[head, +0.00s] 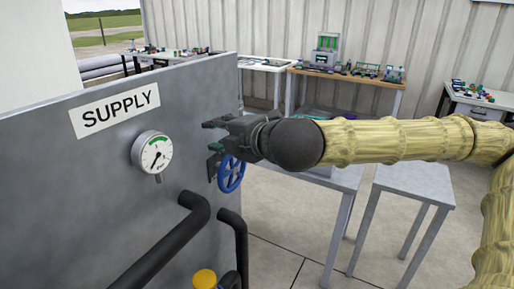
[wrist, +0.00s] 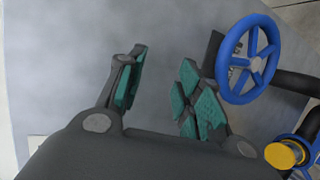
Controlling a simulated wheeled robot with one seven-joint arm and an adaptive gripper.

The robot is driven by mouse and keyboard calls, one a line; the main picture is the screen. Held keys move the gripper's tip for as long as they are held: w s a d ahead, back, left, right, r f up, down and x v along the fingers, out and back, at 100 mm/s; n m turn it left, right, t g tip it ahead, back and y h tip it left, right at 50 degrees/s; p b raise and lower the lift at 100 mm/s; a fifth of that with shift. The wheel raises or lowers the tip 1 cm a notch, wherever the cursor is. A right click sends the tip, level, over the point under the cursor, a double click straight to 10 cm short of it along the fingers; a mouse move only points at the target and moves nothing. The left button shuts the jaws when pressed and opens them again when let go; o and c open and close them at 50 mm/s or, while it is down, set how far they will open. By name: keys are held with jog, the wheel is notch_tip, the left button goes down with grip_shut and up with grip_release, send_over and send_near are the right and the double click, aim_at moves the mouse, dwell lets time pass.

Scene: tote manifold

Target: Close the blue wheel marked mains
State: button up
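A blue spoked wheel (head: 231,174) stands out from the grey panel near its right edge. It also shows at the upper right of the wrist view (wrist: 250,60), on a dark stem. No "mains" marking is readable on it. My gripper (head: 212,143) is near the panel, just above and left of the wheel in the head view. In the wrist view my gripper (wrist: 162,90) has its green-padded fingers spread apart with nothing between them. The wheel lies outside the fingers, beyond the right one. In the head view the gripper partly overlaps the wheel's top.
The panel bears a SUPPLY sign (head: 115,108) and a round gauge (head: 152,153). Dark pipes (head: 165,240) stand out below. A yellow cap (wrist: 281,155) with blue around it sits below the wheel. A grey table (head: 412,185) stands to the right.

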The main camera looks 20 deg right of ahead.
jog(key=s+d+r+b, duration=0.1)
jog(key=s+d+b, duration=0.5)
jog(key=s+b, duration=0.3)
jog(key=shift+d+b, duration=0.35)
jog(key=shift+b, duration=0.8)
dwell(0.5)
